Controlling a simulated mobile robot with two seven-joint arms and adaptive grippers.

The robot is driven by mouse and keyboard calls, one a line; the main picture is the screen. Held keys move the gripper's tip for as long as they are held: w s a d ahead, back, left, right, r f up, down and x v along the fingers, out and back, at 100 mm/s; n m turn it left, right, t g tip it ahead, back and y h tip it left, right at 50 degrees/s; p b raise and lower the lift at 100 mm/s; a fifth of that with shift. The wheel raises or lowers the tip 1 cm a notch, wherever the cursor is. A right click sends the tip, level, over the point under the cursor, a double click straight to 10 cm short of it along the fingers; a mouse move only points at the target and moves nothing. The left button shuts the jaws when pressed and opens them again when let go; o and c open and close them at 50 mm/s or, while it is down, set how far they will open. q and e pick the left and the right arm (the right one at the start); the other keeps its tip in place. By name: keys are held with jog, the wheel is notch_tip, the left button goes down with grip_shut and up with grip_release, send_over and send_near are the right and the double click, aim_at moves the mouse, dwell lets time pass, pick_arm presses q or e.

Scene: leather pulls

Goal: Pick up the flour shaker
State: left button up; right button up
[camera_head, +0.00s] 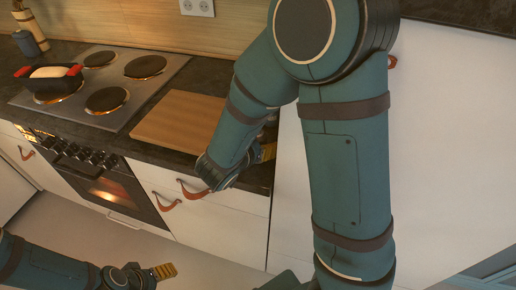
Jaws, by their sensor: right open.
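I cannot pick out the flour shaker for certain. A small object (272,117), mostly hidden behind my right forearm, stands on the counter just past the wooden board; I cannot tell what it is. My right gripper (267,152), with yellow fingertips, is at the counter's front edge, right of the board. It is open, and nothing shows between its fingers. My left gripper (165,271) is low at the bottom left, over the floor and away from the counter; its finger opening is too small to judge.
A wooden board (178,117) lies on the dark counter. Left of it is a hob (125,75) with a black red-handled pot (52,84). A blue-grey jar (26,43) stands at far left. An oven (100,186) and drawers with leather pulls (192,192) are below. My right arm hides much of the counter.

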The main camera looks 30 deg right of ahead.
jog(key=shift+w+d+f, duration=0.25)
jog(key=shift+d, duration=0.1)
grip_shut()
jog(key=shift+r, duration=0.15)
